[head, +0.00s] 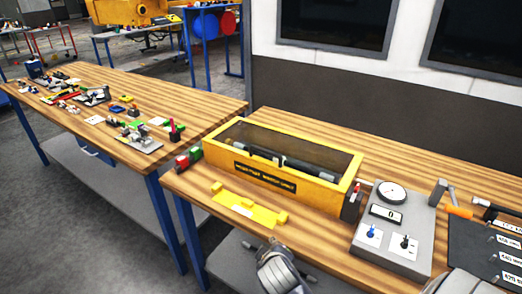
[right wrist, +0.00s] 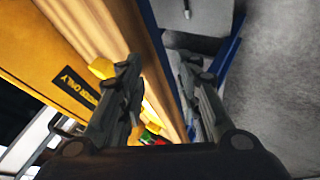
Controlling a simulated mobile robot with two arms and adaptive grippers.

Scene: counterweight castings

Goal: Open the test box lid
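The test box (head: 345,190) is a long yellow box on the wooden table, with a clear top panel in a yellow frame and a dark label on its front. The lid looks closed, with dark cylindrical parts visible through it. A yellow piece with raised tabs (head: 245,208) lies along the box's front. In the right wrist view, my right gripper (right wrist: 160,66) is open and empty near the table's front edge, one finger close to a yellow tab (right wrist: 101,68). In the head view, a grey arm part at the bottom hides its fingers. I cannot make out my left gripper.
Red and green blocks (head: 188,159) stand at the box's left end. A gauge panel (head: 392,225) with switches stands close to its right end, with a dark board (head: 480,250) beyond. A second table (head: 190,110) with many small parts is at the left.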

